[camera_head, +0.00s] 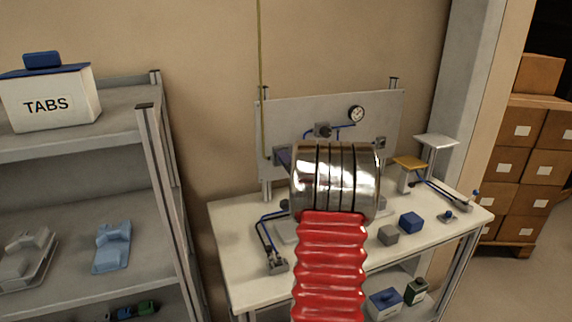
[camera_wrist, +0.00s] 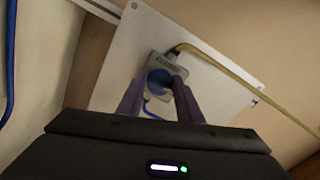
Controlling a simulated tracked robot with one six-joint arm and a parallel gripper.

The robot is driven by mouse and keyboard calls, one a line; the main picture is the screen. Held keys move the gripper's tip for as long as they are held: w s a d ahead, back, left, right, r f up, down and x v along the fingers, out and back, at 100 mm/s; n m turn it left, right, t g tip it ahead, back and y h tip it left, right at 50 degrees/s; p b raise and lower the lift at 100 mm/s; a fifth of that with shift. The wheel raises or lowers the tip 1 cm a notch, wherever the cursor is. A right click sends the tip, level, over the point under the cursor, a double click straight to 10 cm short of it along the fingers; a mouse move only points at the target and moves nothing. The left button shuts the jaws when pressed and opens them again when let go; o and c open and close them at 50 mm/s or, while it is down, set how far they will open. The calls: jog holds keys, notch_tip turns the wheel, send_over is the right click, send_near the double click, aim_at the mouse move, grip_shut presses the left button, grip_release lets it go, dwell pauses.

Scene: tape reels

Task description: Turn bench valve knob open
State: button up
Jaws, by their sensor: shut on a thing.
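The blue valve knob (camera_wrist: 159,79) sits on a small grey plate (camera_wrist: 149,63) fixed to the pale panel (camera_wrist: 212,72) in the wrist view. The plate has small lettering that looks like "CLOSED", too blurred to be sure. My gripper (camera_wrist: 158,86) has a dark finger on each side of the knob and is shut on it. The fingers hide part of the knob's sides. In the head view, the panel (camera_head: 385,110) stands at the back of the bench (camera_head: 232,222). My red and metal arm covers its lower middle, and I cannot make out the knob there.
A yellow cable (camera_head: 260,60) runs down to the panel's left side. A gauge (camera_head: 356,113) and blue pipes are on the panel. Grey and blue blocks (camera_head: 411,222) lie on the bench's right. A shelf rack (camera_head: 160,180) stands at left, stacked boxes (camera_head: 520,155) at right.

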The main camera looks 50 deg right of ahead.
jog(key=shift+f+m, duration=0.1)
jog(key=shift+m, duration=1)
jog(key=o, duration=1)
jog(key=shift+o, duration=0.2)
jog(key=v, duration=1.3)
jog(key=shift+s+a, duration=0.15)
jog(key=shift+s, duration=0.15)
jog(key=shift+s+a, duration=0.1)
